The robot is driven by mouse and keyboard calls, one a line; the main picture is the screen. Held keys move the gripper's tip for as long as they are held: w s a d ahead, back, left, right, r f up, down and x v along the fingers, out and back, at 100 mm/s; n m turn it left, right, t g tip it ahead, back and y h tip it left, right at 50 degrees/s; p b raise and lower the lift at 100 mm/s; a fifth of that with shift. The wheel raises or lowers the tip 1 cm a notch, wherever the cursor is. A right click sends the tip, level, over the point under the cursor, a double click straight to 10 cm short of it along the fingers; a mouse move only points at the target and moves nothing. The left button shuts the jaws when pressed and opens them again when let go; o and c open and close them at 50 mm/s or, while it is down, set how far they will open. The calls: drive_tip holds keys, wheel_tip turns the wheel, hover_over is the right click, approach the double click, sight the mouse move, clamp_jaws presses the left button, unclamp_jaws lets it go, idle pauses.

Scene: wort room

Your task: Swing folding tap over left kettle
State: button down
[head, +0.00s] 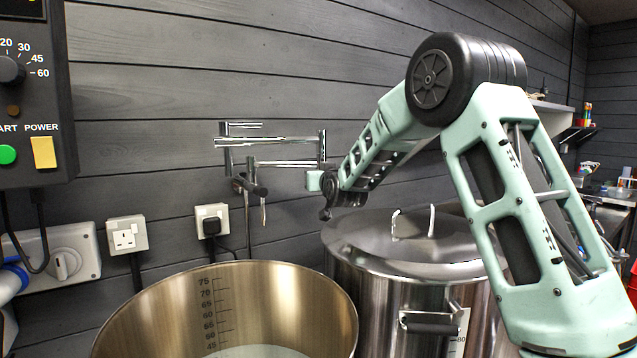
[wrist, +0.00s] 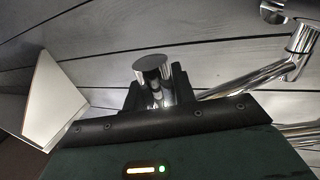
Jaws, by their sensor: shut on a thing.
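The chrome folding tap (head: 270,163) is on the dark plank wall, its jointed arms folded back on each other. Its thin spout (head: 263,213) hangs down, in the picture just above the back rim of the left kettle (head: 340,300); I cannot tell whether it is over the opening. The left kettle is open, with a volume scale inside. My gripper (head: 323,181) is at the tap's right-hand joint. In the wrist view, my gripper (wrist: 154,96) is shut on a chrome upright (wrist: 153,66) of the tap, with a chrome arm (wrist: 250,83) running off to the right.
The right kettle (head: 345,238) has a lid on and stands close beside the left one, under my arm. A control box (head: 35,110) is on the wall at the left, above sockets (head: 127,235). A shelf (head: 555,106) is at the right.

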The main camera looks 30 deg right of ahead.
drive_tip(key=shift+s+d+f, duration=0.1)
drive_tip(key=shift+s, duration=0.05)
drive_tip(key=c, duration=1.1)
unclamp_jaws()
drive_tip(key=shift+c, duration=0.2)
drive_tip(key=shift+s, duration=0.15)
drive_tip(key=b+v, duration=0.5)
drive_tip(key=v, duration=1.2)
drive_tip(key=shift+s, duration=0.1)
